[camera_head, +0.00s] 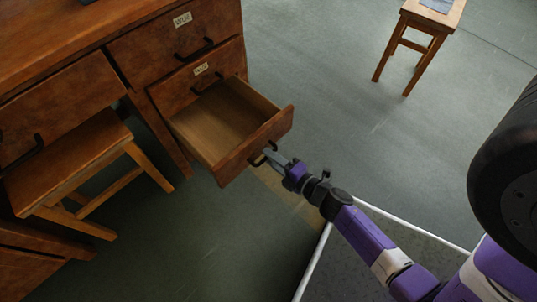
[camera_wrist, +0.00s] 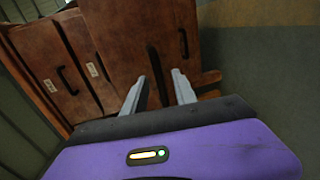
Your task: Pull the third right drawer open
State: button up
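The third right drawer (camera_head: 232,170) of the brown wooden desk stands well out of its column, its bare inside visible from above. Its dark handle (camera_head: 258,160) is on the front panel. My gripper (camera_head: 271,154) is at this handle, reaching in from the lower right. In the wrist view the two grey fingers (camera_wrist: 161,78) are apart, with a dark upright handle (camera_wrist: 154,62) just beyond and between their tips. I cannot tell whether a finger touches it.
Two labelled drawers, the top one (camera_head: 160,46) and the second (camera_head: 178,92), are shut above the open one. A wooden stool (camera_head: 75,160) stands at the left under the desk. Another stool (camera_head: 415,40) is at the back right. The floor (camera_head: 340,120) right of the drawer is clear.

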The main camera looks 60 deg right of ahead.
jog(key=p+v, duration=0.1)
jog(key=v, duration=0.5)
dwell(0.5)
